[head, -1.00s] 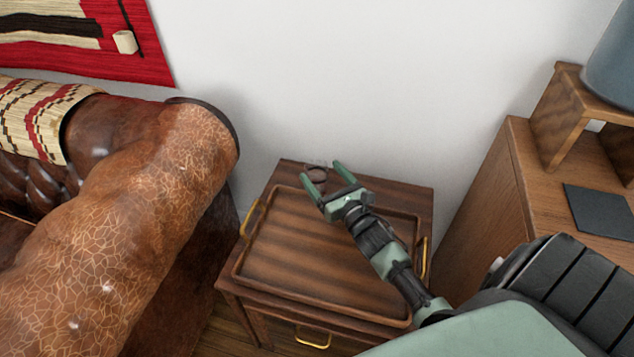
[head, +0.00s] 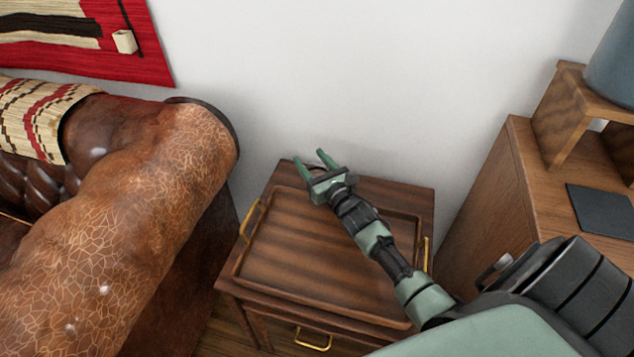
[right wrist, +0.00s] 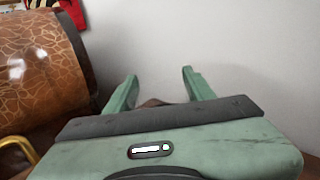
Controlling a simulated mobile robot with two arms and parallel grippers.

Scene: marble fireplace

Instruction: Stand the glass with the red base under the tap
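My right gripper (head: 309,158) reaches over the back left of the small wooden side table (head: 427,208). Its two green fingers stand apart and point toward the wall. In the right wrist view the fingers (right wrist: 160,73) are also spread, with a small brown patch low between them that I cannot identify for sure. The glass with the red base is not clearly visible now; the gripper covers the spot where a small dark reddish round thing showed earlier. No tap can be made out. My left gripper is not in view.
A wooden tray (head: 290,265) with brass handles lies on the side table. A leather sofa (head: 150,190) is on the left. On the right, a cabinet (head: 490,190) bears a wooden stand (head: 562,125) under a blue-grey vessel (head: 615,65), and a dark mat (head: 600,212).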

